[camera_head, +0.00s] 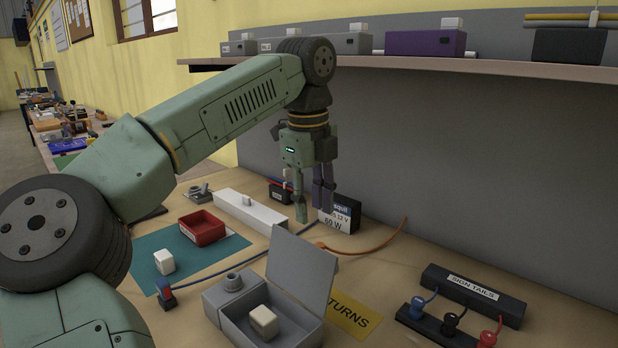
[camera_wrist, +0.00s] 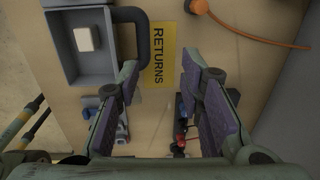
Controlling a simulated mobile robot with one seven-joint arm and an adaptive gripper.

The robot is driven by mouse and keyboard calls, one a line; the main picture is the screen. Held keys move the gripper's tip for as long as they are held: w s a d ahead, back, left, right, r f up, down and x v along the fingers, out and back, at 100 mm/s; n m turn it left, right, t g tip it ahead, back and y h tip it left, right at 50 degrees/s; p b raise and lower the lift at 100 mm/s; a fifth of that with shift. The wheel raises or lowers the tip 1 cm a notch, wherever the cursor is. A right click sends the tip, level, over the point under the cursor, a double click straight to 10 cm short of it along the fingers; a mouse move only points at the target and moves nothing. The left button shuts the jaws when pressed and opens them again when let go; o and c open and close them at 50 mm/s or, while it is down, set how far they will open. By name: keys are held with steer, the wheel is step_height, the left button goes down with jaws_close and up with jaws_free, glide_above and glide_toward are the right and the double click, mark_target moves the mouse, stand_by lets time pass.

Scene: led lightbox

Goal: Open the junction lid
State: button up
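The grey junction box (camera_head: 258,318) sits on the bench at the front centre. Its lid (camera_head: 303,267) stands up, tilted back, at the box's far right side, so the box is open. A white block (camera_head: 264,321) lies inside. In the wrist view the box (camera_wrist: 58,70) is at upper left with the white block (camera_wrist: 86,38) in it. A dark curved piece (camera_wrist: 143,35) shows beside it; I cannot tell if it belongs to the lid. My gripper (camera_head: 313,205) is above and behind the lid, apart from it, fingers spread and empty; both fingers show in the wrist view (camera_wrist: 160,85).
A yellow RETURNS label (camera_head: 352,314) lies right of the box. A SIGN TAILS block (camera_head: 473,293) with plugs is further right. A red tray (camera_head: 203,228), a white bar (camera_head: 250,212) and a black power unit (camera_head: 339,213) stand behind. A shelf (camera_head: 430,66) overhangs the back.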

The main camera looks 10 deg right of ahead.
steer(key=r, duration=0.3)
steer(key=a+r, duration=0.1)
steer(key=r, duration=0.1)
steer(key=shift+r, duration=0.3)
steer(key=shift+d, duration=0.15)
